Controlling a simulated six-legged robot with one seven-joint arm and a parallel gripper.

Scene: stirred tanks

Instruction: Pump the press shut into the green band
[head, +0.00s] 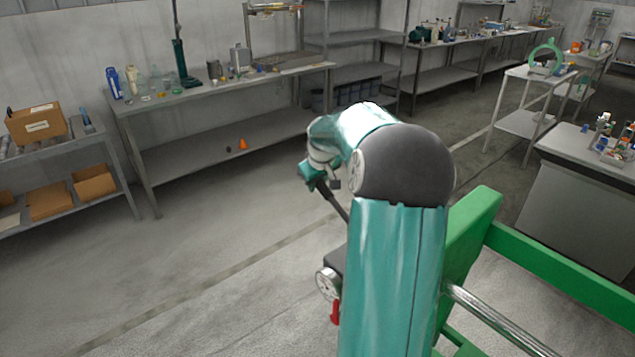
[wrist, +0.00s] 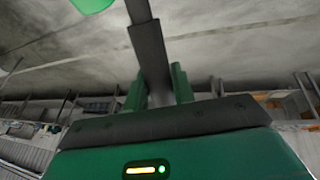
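The press has a green frame (head: 560,272) with a bright metal rod (head: 495,318) at the lower right of the head view. A dark pump lever (head: 336,203) rises from beside it, and its grip also shows in the wrist view (wrist: 150,50). A round white-faced gauge (head: 327,283) sits below the lever; its needle and any green band are too small to read. My gripper (head: 314,178) is at the lever's upper end. In the wrist view its two green fingers (wrist: 160,88) stand on either side of the dark grip, closed against it. My arm hides much of the press.
A small red part (head: 335,312) hangs below the gauge. A workbench (head: 220,88) with bottles stands along the back wall, with shelving (head: 365,70) beside it. A grey cabinet (head: 570,200) stands at the right. The floor to the left is clear.

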